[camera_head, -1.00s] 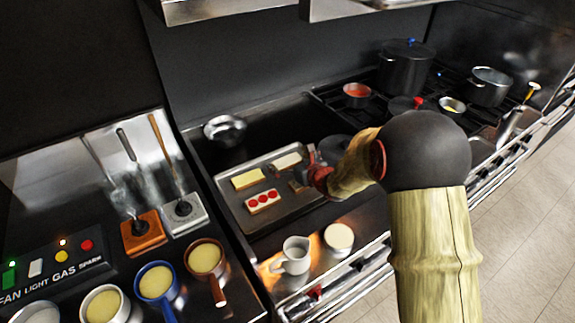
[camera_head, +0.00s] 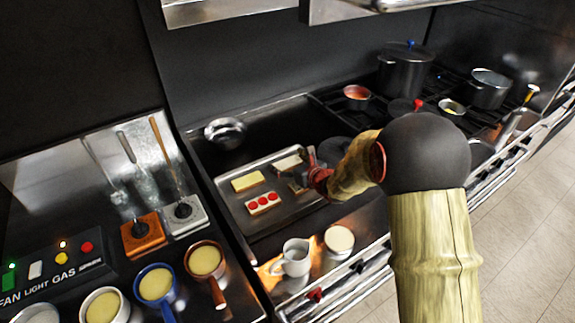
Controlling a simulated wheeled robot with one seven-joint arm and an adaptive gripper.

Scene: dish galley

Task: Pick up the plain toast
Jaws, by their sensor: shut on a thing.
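A tray (camera_head: 237,219) holds several toast pieces. A brownish slice (camera_head: 297,188), which looks like the plain toast, is at the tray's right side, partly hidden by my gripper. My gripper (camera_head: 309,172), at the end of my arm, is shut on this slice; the fingertips are small and partly hidden. I cannot tell whether the slice is clear of the tray. A pale-topped toast (camera_head: 287,163) lies just left of my gripper. A yellow-topped toast (camera_head: 247,180) and a toast with red rounds (camera_head: 263,203) lie farther left.
A white mug (camera_head: 293,257) and a round pale-topped vessel (camera_head: 339,239) stand in front of the tray. A metal bowl (camera_head: 225,132) is behind it. Pots, including a tall dark one (camera_head: 405,70), stand on the stove at right. Several filled pans are at lower left.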

